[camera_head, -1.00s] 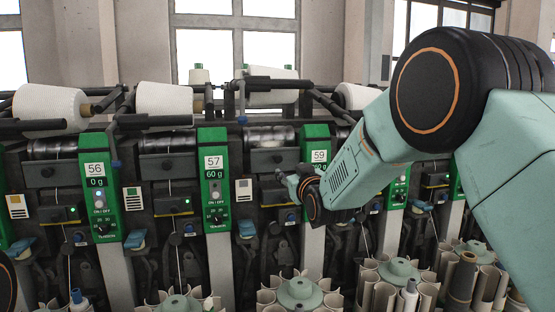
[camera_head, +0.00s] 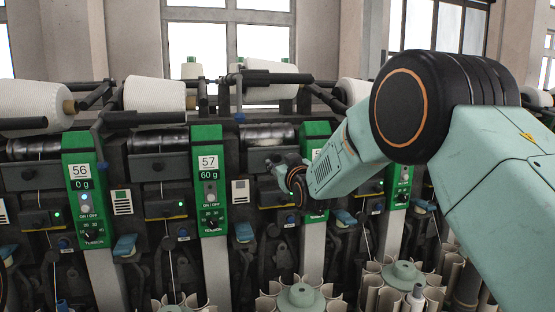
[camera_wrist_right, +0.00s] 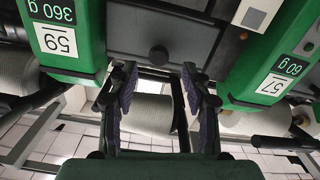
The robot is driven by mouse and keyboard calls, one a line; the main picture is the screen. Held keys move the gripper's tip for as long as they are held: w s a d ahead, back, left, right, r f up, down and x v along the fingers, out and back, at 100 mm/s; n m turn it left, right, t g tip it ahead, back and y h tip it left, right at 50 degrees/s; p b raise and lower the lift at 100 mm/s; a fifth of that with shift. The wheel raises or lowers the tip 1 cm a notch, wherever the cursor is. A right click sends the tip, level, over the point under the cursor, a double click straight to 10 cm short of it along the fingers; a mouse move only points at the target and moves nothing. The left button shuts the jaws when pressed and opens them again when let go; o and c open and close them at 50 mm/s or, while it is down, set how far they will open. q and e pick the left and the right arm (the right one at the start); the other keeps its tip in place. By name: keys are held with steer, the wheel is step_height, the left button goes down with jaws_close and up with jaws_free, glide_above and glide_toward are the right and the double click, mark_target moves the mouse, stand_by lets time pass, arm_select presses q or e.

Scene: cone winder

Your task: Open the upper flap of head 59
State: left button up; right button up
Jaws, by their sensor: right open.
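The green plate of head 59 (camera_wrist_right: 58,40) is upside down at the left of the right wrist view. In the head view its plate (camera_head: 316,131) is partly hidden by my right arm. A dark flap with a round knob (camera_wrist_right: 158,55) lies between plates 59 and 57 in the wrist view; it looks shut. In the head view this flap (camera_head: 258,162) is partly covered by my gripper. My right gripper (camera_wrist_right: 160,84) is open and empty, its fingers spread either side of the knob's line, apparently short of it. My left gripper is not in view.
Green plates 57 (camera_head: 209,180) and 56 (camera_head: 82,200) stand to the left. A row of white yarn cones (camera_head: 154,96) and dark bars runs above the flaps. Green-topped bobbin holders (camera_head: 300,298) stand below. My right arm fills the right side.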

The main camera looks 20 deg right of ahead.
mark_target(278, 159)
steer(key=w, duration=0.3)
steer(key=shift+d+f, duration=0.2)
steer(key=shift+d, duration=0.05)
steer(key=shift+w+a+r, duration=0.2)
steer(key=shift+w, duration=0.15)
steer(key=shift+w+d+f, duration=0.1)
steer(key=shift+w+f, duration=0.1)
steer(key=shift+w, duration=0.15)
steer(key=shift+s+r, duration=0.2)
steer(key=c, duration=0.5)
steer(key=shift+f, duration=0.1)
jaws_close()
